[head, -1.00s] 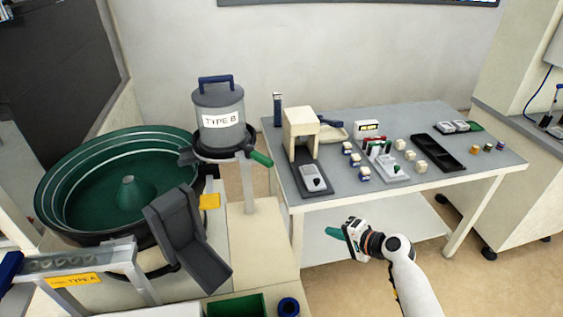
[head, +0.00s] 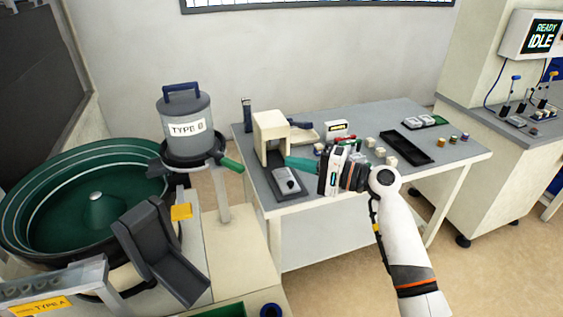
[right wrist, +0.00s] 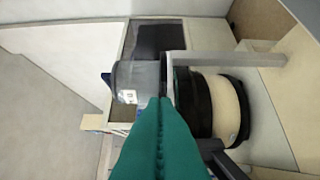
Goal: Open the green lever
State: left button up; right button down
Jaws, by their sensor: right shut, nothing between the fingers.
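The green lever (head: 231,164) sticks out to the right from under the grey hopper labelled TYPE B (head: 184,115), slanting slightly down. My right gripper (head: 287,163) has green fingers pressed together with nothing between them. In the head view they point left toward the lever, with a clear gap between them. In the right wrist view the shut fingers (right wrist: 162,110) point at the grey hopper (right wrist: 135,80); I cannot make out the lever there. My left gripper is not in view.
A green bowl feeder (head: 40,215) with a dark chute (head: 150,245) stands left of the hopper. Behind my right gripper is a grey table (head: 375,115) with a beige press-like stand (head: 270,124), small cubes and a black tray (head: 414,147). A control console (head: 525,125) stands at right.

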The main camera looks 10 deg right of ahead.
aim_at(225, 162)
jog(key=w+a+p, duration=0.1)
jog(key=a+p, duration=0.2)
jog(key=a, duration=0.7)
jog(key=shift+w+a, duration=0.15)
jog(key=shift+f, duration=0.1)
jog(key=shift+s+a+m+t+h+p, duration=0.1)
jog(key=shift+s+m+t+h+p, duration=0.3)
jog(key=shift+p, duration=0.4)
jog(key=shift+w+t, duration=0.1)
jog(key=shift+t, duration=0.2)
